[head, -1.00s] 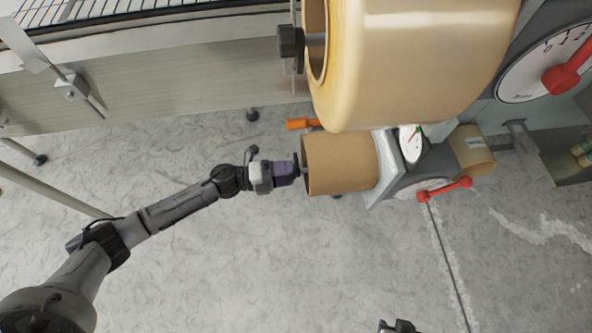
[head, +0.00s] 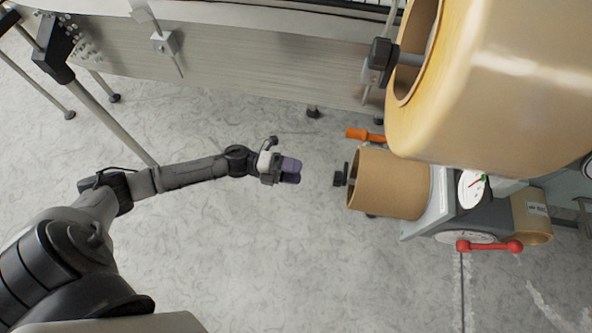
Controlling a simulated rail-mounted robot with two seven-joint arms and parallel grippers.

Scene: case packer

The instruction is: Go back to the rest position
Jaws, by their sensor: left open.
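My left gripper (head: 290,170) is in the middle of the head view, with purple fingers, open and with nothing seen between them. It is apart from the brown cardboard roll (head: 395,184), to the left of the black knob (head: 341,178) at that roll's open end. My left arm reaches in from the lower left. My right gripper is not in view.
A large tan tape roll (head: 490,80) hangs above the cardboard roll. An orange handle (head: 364,135) and a red lever (head: 489,246) stick out nearby. The conveyor side (head: 250,65) runs along the top. The grey floor below my left arm is clear.

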